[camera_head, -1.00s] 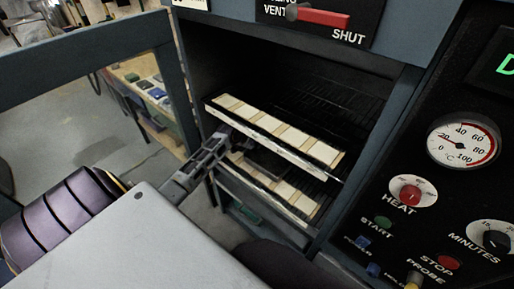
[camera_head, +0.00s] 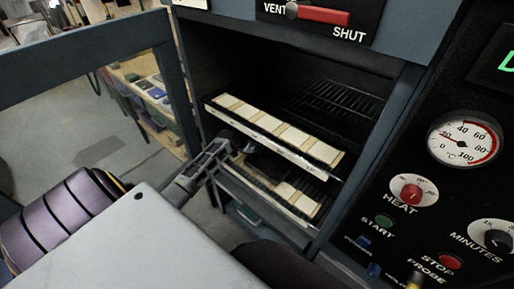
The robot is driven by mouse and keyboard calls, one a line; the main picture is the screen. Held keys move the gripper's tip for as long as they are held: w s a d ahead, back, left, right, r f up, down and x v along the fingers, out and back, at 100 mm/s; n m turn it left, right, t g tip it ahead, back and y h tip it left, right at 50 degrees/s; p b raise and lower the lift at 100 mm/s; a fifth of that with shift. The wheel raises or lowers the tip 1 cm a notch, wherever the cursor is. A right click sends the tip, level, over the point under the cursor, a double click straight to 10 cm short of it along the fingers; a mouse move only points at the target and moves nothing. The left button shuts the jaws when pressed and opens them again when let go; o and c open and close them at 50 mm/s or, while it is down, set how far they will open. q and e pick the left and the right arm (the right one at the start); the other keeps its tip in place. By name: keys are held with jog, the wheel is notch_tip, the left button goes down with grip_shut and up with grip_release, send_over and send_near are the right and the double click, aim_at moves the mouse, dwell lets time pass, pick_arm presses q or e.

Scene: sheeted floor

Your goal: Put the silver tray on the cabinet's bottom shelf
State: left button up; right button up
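The cabinet (camera_head: 189,85) is a dark blue-grey oven-like box with its door open to the left and wire shelves inside. Two long silver trays holding rows of pale blocks sit at its opening, one above the other: the upper tray (camera_head: 310,163) and the lower tray (camera_head: 262,194). Both tilt down to the right in the picture. My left gripper (camera_head: 226,148) is at the left end of the trays, just below the upper tray's corner and close to the lower tray. Its fingertips are partly hidden, so contact and opening are unclear. My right gripper is not in view.
An upper wire shelf (camera_head: 340,101) shows behind the upper tray. The open door frame (camera_head: 90,45) stands on the left. A control panel with a heat knob (camera_head: 412,193) and temperature dial (camera_head: 464,140) borders the right. A cluttered bench (camera_head: 150,90) stands behind the door.

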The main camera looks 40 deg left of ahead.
pick_arm(q)
jog(key=shift+r, duration=0.15)
jog(key=shift+p+v, duration=0.75)
jog(key=shift+v, duration=5.25)
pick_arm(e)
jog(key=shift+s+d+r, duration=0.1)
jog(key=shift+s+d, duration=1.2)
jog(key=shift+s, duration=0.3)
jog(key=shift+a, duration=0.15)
